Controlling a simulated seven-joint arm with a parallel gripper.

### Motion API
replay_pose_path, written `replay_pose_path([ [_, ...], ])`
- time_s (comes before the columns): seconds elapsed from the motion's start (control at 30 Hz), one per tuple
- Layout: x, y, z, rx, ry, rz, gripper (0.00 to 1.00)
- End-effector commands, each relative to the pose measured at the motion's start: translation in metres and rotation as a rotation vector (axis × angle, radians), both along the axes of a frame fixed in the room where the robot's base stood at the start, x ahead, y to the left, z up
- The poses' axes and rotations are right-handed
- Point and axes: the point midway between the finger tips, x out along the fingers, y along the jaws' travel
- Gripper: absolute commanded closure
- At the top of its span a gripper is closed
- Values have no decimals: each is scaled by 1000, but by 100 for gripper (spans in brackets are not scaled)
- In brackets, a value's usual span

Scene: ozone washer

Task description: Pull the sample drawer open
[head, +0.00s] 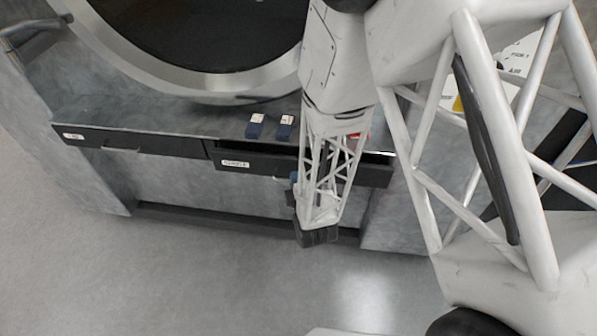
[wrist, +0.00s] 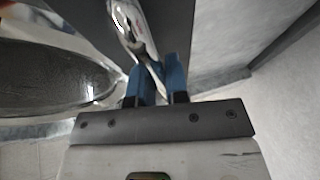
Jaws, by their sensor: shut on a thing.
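The sample drawer (head: 240,165) is the right-hand dark drawer under the counter, with a small white label on its front. It stands a little out from the counter, and a dark gap shows above its front at the right. My gripper (head: 294,178) is at the middle of the drawer front, mostly hidden behind my own wrist in the head view. In the wrist view my gripper (wrist: 157,70) has its blue fingers shut on the shiny metal drawer handle (wrist: 132,28), which runs between them.
A second dark drawer (head: 130,142) to the left is closed. Two small blue-and-white items (head: 256,124) (head: 285,126) lie on the counter (head: 180,117) above. A large round silver-rimmed door (head: 225,85) is behind. The floor (head: 200,275) in front is clear.

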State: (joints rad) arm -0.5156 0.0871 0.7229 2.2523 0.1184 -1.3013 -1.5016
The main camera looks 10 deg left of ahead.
Motion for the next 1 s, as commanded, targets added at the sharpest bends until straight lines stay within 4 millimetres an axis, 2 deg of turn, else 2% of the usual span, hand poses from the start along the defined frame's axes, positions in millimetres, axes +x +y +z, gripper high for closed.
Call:
replay_pose_path([
  [0.3,-50,2,0,0,1,5,100],
  [0.6,-88,2,0,1,-1,6,100],
  [0.8,-99,1,0,0,-1,4,100],
  [1.0,-100,1,0,0,-1,3,100],
])
